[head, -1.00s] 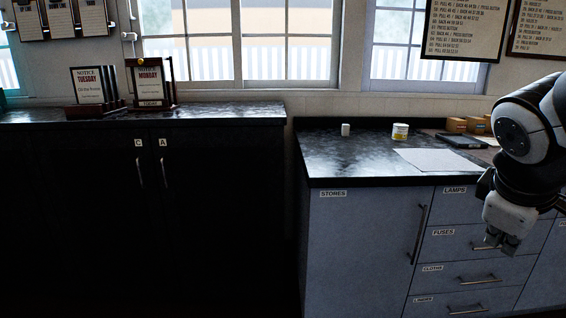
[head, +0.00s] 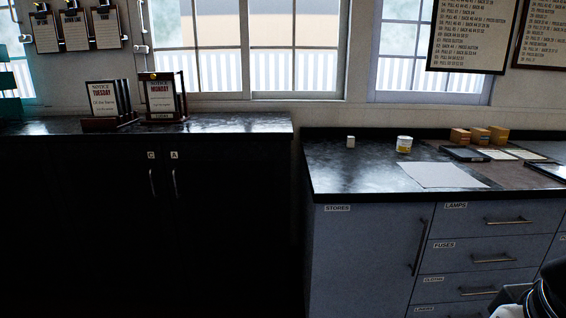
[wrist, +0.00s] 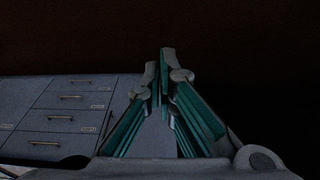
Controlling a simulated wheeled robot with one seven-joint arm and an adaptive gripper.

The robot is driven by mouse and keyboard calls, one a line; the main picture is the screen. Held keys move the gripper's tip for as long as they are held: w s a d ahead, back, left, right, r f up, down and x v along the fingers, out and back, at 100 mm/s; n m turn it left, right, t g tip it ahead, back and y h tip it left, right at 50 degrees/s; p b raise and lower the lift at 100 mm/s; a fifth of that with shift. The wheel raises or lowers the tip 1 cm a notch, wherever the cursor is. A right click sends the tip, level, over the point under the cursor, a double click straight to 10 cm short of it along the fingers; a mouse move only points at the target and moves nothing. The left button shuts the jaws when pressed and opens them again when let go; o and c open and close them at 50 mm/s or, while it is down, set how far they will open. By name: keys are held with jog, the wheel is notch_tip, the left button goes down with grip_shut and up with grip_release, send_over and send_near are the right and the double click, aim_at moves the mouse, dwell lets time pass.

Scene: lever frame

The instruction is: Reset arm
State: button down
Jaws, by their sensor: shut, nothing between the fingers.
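My gripper (wrist: 160,75) shows in the wrist view with its two green-lined fingers drawn together at the tips and nothing between them. It points toward a dark area, with grey drawers at the left of that view. In the head view only a part of my arm shows at the lower right corner, and the gripper's fingers are not visible there. No lever is visible in either view.
A grey cabinet (head: 365,255) with labelled drawers stands at right, with paper (head: 440,175), a small tin (head: 404,144) and boxes (head: 479,135) on top. A dark cupboard (head: 80,220) stands at left, bearing notice stands (head: 163,98). Clipboards hang on the wall.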

notch_tip(320, 180, up, 14)
jog(key=t+p, duration=0.2)
jog(key=p, duration=0.9)
jog(key=shift+s+a, duration=0.15)
jog(key=shift+s, duration=0.3)
